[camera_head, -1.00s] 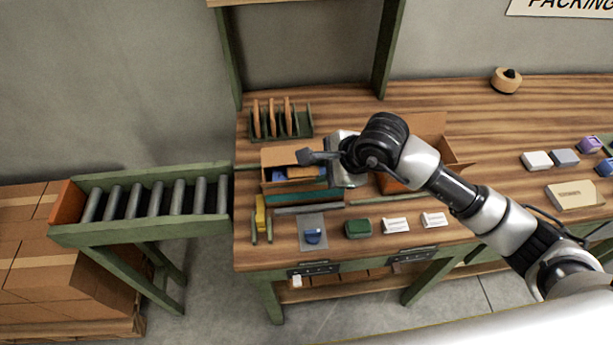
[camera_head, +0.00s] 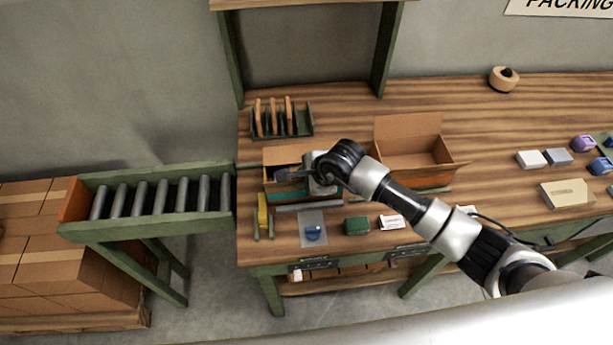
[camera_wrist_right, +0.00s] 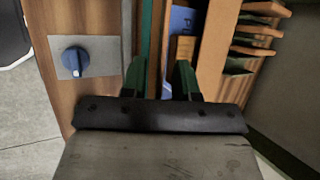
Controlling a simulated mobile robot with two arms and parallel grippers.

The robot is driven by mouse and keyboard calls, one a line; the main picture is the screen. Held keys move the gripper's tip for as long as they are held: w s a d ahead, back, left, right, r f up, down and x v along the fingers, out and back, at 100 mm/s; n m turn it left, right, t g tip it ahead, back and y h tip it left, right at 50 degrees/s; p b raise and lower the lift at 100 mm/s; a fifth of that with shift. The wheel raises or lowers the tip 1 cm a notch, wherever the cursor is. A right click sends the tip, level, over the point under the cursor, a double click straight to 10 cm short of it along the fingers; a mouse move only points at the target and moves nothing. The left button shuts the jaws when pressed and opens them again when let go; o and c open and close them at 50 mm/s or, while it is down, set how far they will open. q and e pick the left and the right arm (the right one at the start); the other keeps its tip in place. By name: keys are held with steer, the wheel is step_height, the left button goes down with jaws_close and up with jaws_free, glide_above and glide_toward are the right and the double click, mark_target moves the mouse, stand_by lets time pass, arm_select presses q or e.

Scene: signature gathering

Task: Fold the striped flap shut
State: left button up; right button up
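A small open carton (camera_head: 283,153) stands at the left of the bench, with its back flap raised. A teal stripe (camera_head: 285,197) shows along its front side; it also shows in the right wrist view as a narrow teal strip (camera_wrist_right: 147,35). I cannot clearly make out the flap's full outline. A blue item (camera_wrist_right: 182,22) and a brown item (camera_wrist_right: 184,48) lie inside the carton. My right gripper (camera_head: 283,176) is over the carton's front part and hides some of it. In the wrist view its fingers (camera_wrist_right: 160,78) are apart, with the carton's front edge between them. Contact is unclear.
A larger open carton (camera_head: 408,135) stands right of the small one, close to my right arm. A rack with brown dividers (camera_head: 282,117) is behind. A blue knob on a grey plate (camera_head: 313,234) and a green block (camera_head: 356,226) are in front. A roller conveyor (camera_head: 150,200) adjoins at left.

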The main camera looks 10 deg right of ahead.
steer(key=shift+c, duration=0.3)
jaws_close()
steer(key=shift+w, duration=0.1)
steer(key=shift+w+g+b, duration=0.45)
steer(key=shift+g+b, duration=0.55)
steer(key=shift+b, duration=0.2)
steer(key=shift+w+r+m+g+b, duration=0.1)
steer(key=shift+w+m+g+b, duration=0.35)
steer(key=shift+g+b, duration=1.1)
steer(key=shift+w+r+m+g+b, duration=0.2)
steer(key=shift+w+g+b, duration=0.55)
steer(key=shift+b, duration=1.35)
steer(key=shift+s+f, duration=0.1)
steer(key=shift+s, duration=0.05)
